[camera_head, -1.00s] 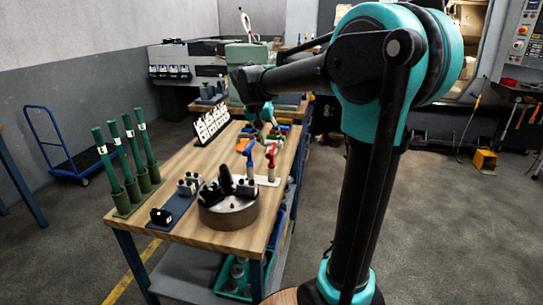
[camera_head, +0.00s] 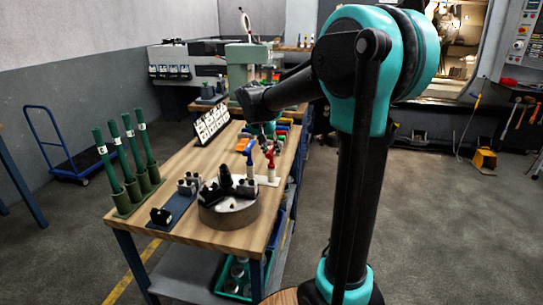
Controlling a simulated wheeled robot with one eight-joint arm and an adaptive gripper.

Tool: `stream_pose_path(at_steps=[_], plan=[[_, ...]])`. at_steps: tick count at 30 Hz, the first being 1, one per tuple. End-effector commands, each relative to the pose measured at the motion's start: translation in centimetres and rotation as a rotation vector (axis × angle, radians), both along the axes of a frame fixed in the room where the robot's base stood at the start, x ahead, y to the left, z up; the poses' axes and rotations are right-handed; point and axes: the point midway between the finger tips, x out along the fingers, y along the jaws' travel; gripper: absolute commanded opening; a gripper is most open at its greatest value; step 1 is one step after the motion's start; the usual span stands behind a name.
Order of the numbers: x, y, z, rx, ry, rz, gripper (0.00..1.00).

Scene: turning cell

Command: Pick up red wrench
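The red wrench (camera_head: 270,158) stands upright on a small pale base on the wooden workbench, beside a similar blue tool (camera_head: 249,156). Its lower part looks whitish. My gripper (camera_head: 266,134) is at the end of my arm, pointing down above and slightly behind the red wrench. It is small and partly lost against the coloured items behind it, so its fingers cannot be made out. I cannot tell whether it touches the wrench.
A round metal chuck with dark jaws (camera_head: 229,213) stands at the bench's front. Green-handled tools (camera_head: 131,160) stand in a rack at left. A white label board (camera_head: 212,123) is behind. A blue cart (camera_head: 75,165) is on the floor.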

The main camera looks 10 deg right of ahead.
Motion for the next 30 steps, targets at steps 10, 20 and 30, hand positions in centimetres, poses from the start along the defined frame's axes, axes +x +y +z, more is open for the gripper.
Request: stream_pose_path(at_steps=[10,20,30], plan=[[0.0,0.0,0.0,0.000,0.000,0.000,0.00],[0.0,0.0,0.0,-0.001,0.000,0.000,0.00],[0.0,-0.1,2.6,-0.001,0.001,-0.001,0.00]])
